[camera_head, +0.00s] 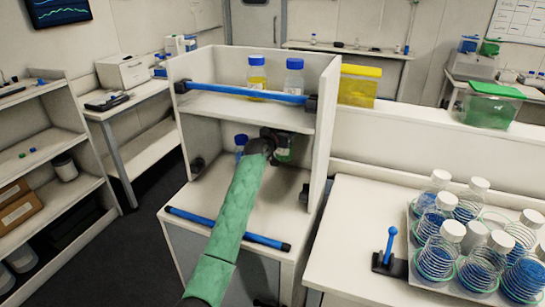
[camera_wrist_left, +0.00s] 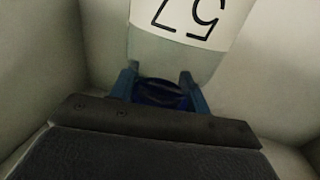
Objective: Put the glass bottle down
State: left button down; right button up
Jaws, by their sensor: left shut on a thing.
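My left gripper (camera_head: 286,146) reaches into the lower compartment of a white two-level shelf unit (camera_head: 325,110). In the left wrist view its two blue fingers (camera_wrist_left: 160,88) are closed around the blue cap (camera_wrist_left: 162,97) of the glass bottle (camera_wrist_left: 165,55). The bottle has a white label marked 57, seen upside down. In the head view only a small greenish part of the bottle (camera_head: 284,155) shows below the gripper; the rest is hidden. I cannot tell whether its base touches the surface below. My right gripper is not in view.
Another blue-capped bottle (camera_head: 241,143) stands to the left in the lower compartment. Two bottles, one yellow (camera_head: 257,77) and one clear (camera_head: 294,79), stand above behind a blue bar (camera_head: 245,93). Another blue bar (camera_head: 228,229) crosses the front. White-capped flasks (camera_head: 437,252) stand at right.

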pick_arm(q)
notch_tip(320, 180, down, 4)
jog(key=shift+w+f+p, duration=0.1)
jog(key=shift+p, duration=0.6)
notch_tip(320, 180, down, 4)
jog(key=shift+r+p, duration=0.25)
jog(key=shift+p, duration=0.45)
jog(key=shift+f, duration=0.45)
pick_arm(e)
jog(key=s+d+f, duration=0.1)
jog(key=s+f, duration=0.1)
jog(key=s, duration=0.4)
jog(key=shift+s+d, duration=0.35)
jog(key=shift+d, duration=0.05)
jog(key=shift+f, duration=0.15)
pick_arm(q)
jog(key=shift+f, duration=0.1)
jog(key=c, duration=0.9)
grip_release()
jog(key=shift+c, duration=0.2)
jog(key=shift+o, duration=1.3)
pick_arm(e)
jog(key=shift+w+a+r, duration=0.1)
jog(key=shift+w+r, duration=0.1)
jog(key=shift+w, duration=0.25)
